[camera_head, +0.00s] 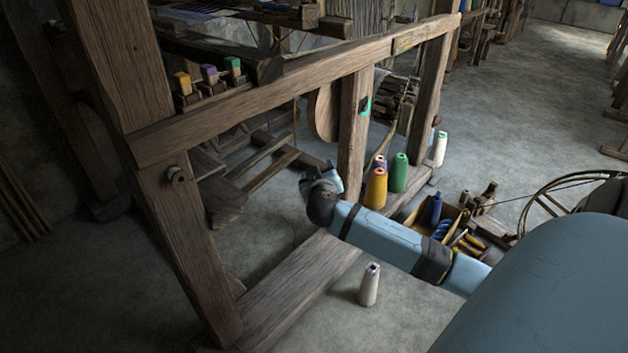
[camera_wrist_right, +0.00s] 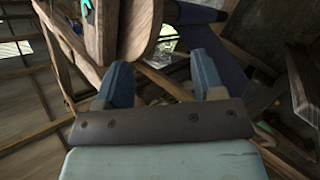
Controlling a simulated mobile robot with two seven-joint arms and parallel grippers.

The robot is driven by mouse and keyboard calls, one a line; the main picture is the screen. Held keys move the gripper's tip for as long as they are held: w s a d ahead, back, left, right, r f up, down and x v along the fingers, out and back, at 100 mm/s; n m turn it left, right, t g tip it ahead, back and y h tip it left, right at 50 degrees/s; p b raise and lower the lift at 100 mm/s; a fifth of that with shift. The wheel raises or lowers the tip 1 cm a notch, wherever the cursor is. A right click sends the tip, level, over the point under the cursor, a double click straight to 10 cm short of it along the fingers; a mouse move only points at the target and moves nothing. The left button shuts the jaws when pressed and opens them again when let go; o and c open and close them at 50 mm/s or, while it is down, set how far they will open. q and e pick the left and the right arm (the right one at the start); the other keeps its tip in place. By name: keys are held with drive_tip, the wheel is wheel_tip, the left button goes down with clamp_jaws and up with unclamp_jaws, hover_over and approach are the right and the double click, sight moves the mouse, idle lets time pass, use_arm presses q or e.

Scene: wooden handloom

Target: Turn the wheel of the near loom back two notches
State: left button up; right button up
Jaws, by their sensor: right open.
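The near loom is a heavy wooden frame (camera_head: 270,95) across the left and middle. A rounded wooden disc (camera_head: 324,112), which may be the wheel, sits beside its middle post, partly hidden by the beam. A rounded wooden edge (camera_wrist_right: 143,32) shows large in the wrist view, just beyond my fingers. A small teal part (camera_head: 365,106) is on the post; teal also shows at the wrist view's top edge. My right gripper (camera_head: 331,176) is below the disc, apart from it. In the wrist view its blue fingers (camera_wrist_right: 162,78) are spread with nothing between them. My left gripper is not in view.
Yellow, green and purple cones (camera_head: 375,188) stand on the loom's low rail behind my right arm. A white cone (camera_head: 370,285) stands on the floor in front. A wooden box (camera_head: 452,222) of spools and a spoked wheel (camera_head: 540,205) are at right.

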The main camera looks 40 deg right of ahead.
drive_tip(key=shift+s+a+f+n+y, duration=0.25)
drive_tip(key=shift+a+y, duration=0.1)
drive_tip(key=shift+a, duration=0.3)
drive_tip(key=shift+s+a+f+n+y, duration=0.1)
drive_tip(key=shift+a+n+y, duration=0.2)
drive_tip(key=shift+a, duration=0.3)
